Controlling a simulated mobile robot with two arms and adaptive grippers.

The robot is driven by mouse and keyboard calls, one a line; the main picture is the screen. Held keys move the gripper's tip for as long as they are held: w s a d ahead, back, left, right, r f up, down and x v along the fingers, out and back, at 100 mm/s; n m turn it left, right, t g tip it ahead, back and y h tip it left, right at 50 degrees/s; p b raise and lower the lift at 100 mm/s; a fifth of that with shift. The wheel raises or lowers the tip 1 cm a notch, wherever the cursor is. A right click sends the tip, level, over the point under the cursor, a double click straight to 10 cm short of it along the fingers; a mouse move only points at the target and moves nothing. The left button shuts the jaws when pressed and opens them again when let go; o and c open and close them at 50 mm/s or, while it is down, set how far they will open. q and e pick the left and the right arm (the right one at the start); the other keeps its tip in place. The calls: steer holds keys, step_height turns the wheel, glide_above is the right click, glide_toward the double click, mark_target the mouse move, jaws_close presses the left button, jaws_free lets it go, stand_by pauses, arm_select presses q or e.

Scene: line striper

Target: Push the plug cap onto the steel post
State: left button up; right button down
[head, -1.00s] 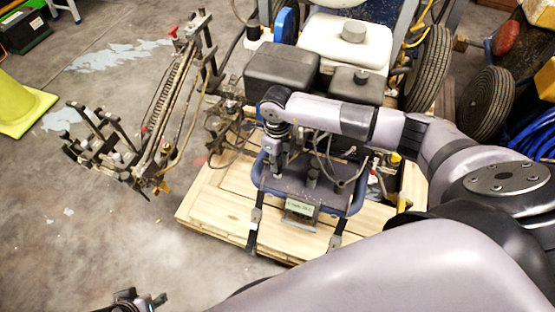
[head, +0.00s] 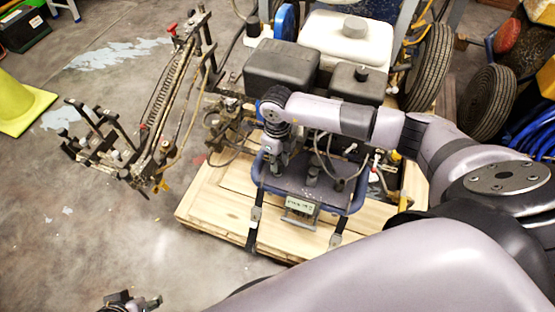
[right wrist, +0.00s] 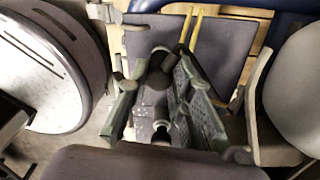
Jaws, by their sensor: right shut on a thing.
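In the head view my right gripper (head: 277,163) points down over the left part of the dark panel of the line striper (head: 325,188). In the right wrist view the fingers of my right gripper (right wrist: 162,108) are shut on a dark round piece, which looks like the plug cap (right wrist: 155,83). In the head view the cap is hidden by the gripper. I cannot make out the steel post for certain, or whether the cap touches it. My left gripper (head: 136,302) is at the bottom edge of the head view, away from the striper; its opening is unclear.
A short dark upright part (head: 313,174) stands on the panel, right of my right gripper. The striper stands on a wooden pallet (head: 215,205).

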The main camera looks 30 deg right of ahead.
steer(key=shift+f, duration=0.1)
steer(key=c, duration=1.7)
jaws_free()
arm_select(q)
steer(key=shift+a+r, duration=0.1)
steer(key=shift+r, duration=0.1)
arm_select(e)
steer(key=o, duration=0.4)
steer(key=shift+c, duration=0.2)
arm_select(q)
steer(key=shift+f, duration=0.15)
arm_select(e)
steer(key=shift+o, duration=0.6)
steer(key=shift+o, duration=0.9)
